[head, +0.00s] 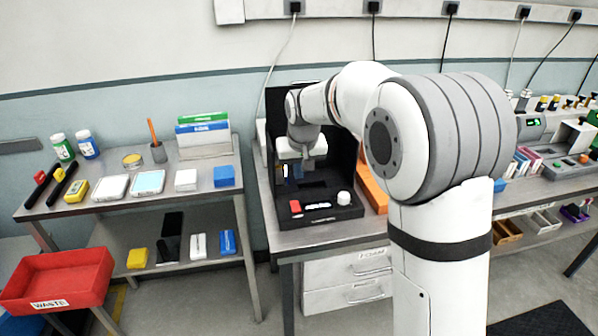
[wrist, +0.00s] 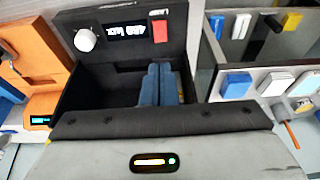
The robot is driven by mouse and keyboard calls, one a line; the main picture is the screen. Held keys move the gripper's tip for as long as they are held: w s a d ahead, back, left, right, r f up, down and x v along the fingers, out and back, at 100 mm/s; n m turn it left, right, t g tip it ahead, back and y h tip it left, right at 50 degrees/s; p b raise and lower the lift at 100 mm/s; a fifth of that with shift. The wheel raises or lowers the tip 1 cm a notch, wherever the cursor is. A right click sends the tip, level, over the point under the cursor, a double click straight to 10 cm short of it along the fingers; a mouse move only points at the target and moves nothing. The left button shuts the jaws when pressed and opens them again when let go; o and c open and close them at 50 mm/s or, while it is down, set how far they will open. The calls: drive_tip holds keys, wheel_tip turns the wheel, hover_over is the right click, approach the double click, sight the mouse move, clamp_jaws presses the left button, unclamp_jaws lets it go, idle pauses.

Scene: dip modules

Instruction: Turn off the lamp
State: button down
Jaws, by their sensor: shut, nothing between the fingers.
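A black instrument box (head: 345,211) stands on the middle bench, open toward me. It also shows in the wrist view (wrist: 193,28). Its front strip carries a red rocker switch (head: 296,207), a lit display (head: 318,206) and a white knob (head: 344,198). In the wrist view the red switch (wrist: 160,31) has a small white label beside it, and the display (wrist: 125,30) shows white characters. My gripper (wrist: 159,68) is shut and empty, its blue-grey fingers over the box's dark interior, apart from the switch. In the head view my gripper (head: 289,171) is inside the box's opening.
An orange device (head: 373,186) stands close to the box's right side. The left bench holds a blue box (head: 224,176), phones and bottles; a red waste bin (head: 58,280) is at its front left. The bench in front of the box is clear.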

drive_tip(key=s+d+m, duration=0.1)
drive_tip(key=s+d, duration=0.4)
drive_tip(key=s, duration=0.5)
drive_tip(key=s+d+m, duration=0.1)
drive_tip(key=s+d, duration=0.5)
drive_tip(key=s, duration=0.5)
drive_tip(key=s+d+r, duration=0.1)
drive_tip(key=s+d, duration=0.5)
drive_tip(key=s, duration=0.4)
drive_tip(key=shift+s+d+m+h, duration=0.2)
drive_tip(key=shift+s+m+h, duration=0.05)
drive_tip(key=shift+m+h, duration=0.15)
drive_tip(key=shift+d, duration=0.1)
